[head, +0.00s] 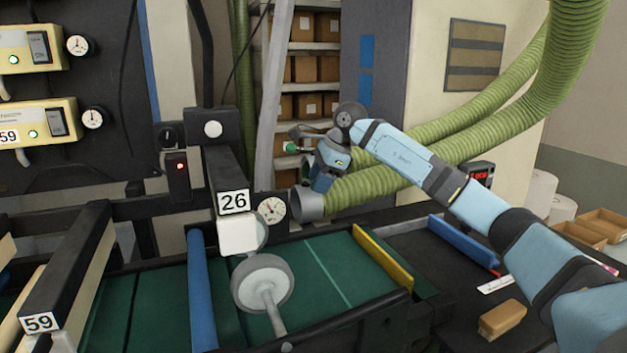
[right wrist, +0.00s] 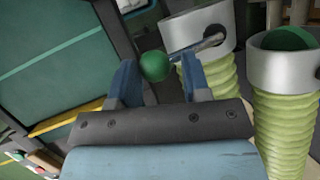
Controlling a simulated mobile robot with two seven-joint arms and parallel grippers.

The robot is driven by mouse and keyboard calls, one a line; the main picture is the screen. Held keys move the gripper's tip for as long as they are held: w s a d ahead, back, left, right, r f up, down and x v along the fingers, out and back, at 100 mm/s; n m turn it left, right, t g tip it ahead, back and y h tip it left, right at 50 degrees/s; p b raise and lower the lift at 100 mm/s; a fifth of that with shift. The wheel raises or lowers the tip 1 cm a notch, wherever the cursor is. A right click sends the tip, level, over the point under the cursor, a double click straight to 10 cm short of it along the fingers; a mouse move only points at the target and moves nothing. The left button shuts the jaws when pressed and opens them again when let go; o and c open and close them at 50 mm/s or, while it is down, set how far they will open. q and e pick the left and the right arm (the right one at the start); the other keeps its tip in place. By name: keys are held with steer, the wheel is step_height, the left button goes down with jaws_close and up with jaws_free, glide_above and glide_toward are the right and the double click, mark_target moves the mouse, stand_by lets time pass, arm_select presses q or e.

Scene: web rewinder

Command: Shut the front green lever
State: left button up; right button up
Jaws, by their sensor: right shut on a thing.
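My right gripper (head: 322,183) is at the front hose's grey collar (head: 309,205) in the head view, pointing down. In the right wrist view its two blue fingers (right wrist: 158,78) are on either side of a round green knob (right wrist: 154,66), shut on it. The knob is the end of the front green lever, whose thin metal rod (right wrist: 209,42) runs right to a silver collar (right wrist: 196,28). Another green knob (head: 291,148) shows farther back. My left gripper is not in view.
Two ribbed green hoses (head: 450,160) run back to the right. A pressure gauge (head: 271,208) stands left of the front collar. A green belt bed (head: 320,270) with a yellow rail (head: 383,256) lies in front. A second collar (right wrist: 284,68) is close at right in the wrist view.

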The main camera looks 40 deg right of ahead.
steer(key=o, duration=1.1)
steer(key=shift+w+f, duration=0.1)
steer(key=shift+w, duration=0.05)
steer(key=shift+c, duration=0.2)
steer(key=o, duration=0.4)
steer(key=shift+w+d+f, duration=0.1)
steer(key=shift+w+f, duration=0.05)
steer(key=shift+w, duration=0.05)
steer(key=shift+w+f, duration=0.15)
steer(key=shift+w, duration=0.05)
steer(key=shift+s+r, duration=0.25)
steer(key=shift+s, duration=0.05)
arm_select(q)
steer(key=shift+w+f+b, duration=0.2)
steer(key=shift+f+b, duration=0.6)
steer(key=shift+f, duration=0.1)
arm_select(e)
steer(key=v, duration=1.3)
steer(key=shift+d+r, duration=0.15)
steer(key=shift+r, duration=0.15)
